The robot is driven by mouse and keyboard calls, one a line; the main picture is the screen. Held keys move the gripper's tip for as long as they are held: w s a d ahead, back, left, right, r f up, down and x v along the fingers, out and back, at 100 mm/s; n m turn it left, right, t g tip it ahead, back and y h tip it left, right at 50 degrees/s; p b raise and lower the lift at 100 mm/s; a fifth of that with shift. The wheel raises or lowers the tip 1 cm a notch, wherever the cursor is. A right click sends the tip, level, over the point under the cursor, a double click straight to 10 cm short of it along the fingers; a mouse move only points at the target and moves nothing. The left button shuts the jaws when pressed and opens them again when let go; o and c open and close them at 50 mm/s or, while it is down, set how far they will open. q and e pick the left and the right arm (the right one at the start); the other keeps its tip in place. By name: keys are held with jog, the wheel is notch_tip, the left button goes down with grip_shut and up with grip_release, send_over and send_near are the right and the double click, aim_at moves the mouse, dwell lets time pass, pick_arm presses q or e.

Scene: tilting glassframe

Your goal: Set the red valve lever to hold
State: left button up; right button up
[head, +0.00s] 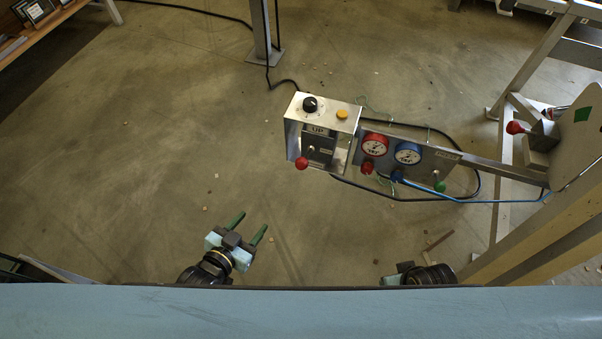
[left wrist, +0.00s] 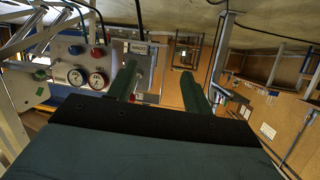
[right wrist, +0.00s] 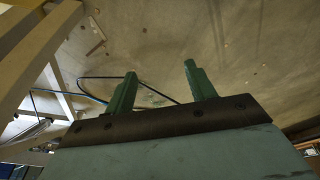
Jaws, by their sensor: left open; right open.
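A metal valve panel (head: 420,160) carries a red-rimmed gauge (head: 375,145) and a blue-rimmed gauge (head: 408,153). A red valve lever (head: 367,167) sits below the red gauge; its label is too small to read. In the left wrist view the panel is upside down, with a red knob (left wrist: 97,52) near the gauges. My left gripper (head: 252,222) is open and empty, left of and nearer than the panel, well apart from it. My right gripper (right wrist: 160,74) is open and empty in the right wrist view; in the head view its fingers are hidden.
Left of the gauges, a metal box (head: 325,115) has a black dial, a yellow button and a red-balled lever (head: 302,163) marked UP. Another red-knobbed lever (head: 515,127) is at the right frame. Hoses loop behind. Floor at left is clear.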

aim_at(298, 168)
pick_arm(q)
jog(key=w+d+r+t+h+b, duration=0.1)
jog(key=w+d+r, duration=0.1)
jog(key=d+r, duration=0.1)
jog(key=w+d+r+t+h+b, duration=0.1)
jog(key=w+d+r+b, duration=0.1)
jog(key=d+r, duration=0.1)
jog(key=w+d+r+m+h+b, duration=0.1)
jog(key=w+d+r+b, duration=0.1)
jog(key=d+r, duration=0.1)
jog(key=shift+w+t+h, duration=0.3)
jog(key=shift+t, duration=0.1)
pick_arm(e)
notch_tip(298, 168, up, 12)
jog(key=a+f+t, duration=0.1)
pick_arm(q)
jog(key=b+x, duration=0.2)
jog(key=x, duration=0.4)
jog(key=shift+w+d, duration=0.15)
jog(key=shift+w, duration=0.15)
jog(key=shift+w+d+r+b, duration=0.1)
jog(key=shift+w+d+b, duration=0.1)
jog(key=shift+w+b, duration=0.15)
pick_arm(e)
jog(key=w+a+r+t+y, duration=0.2)
jog(key=w+a+r+t, duration=0.2)
jog(key=w, duration=0.5)
jog(key=shift+w+a+r+t, duration=0.15)
jog(key=shift+r+t, duration=0.9)
jog(key=shift+t, duration=0.35)
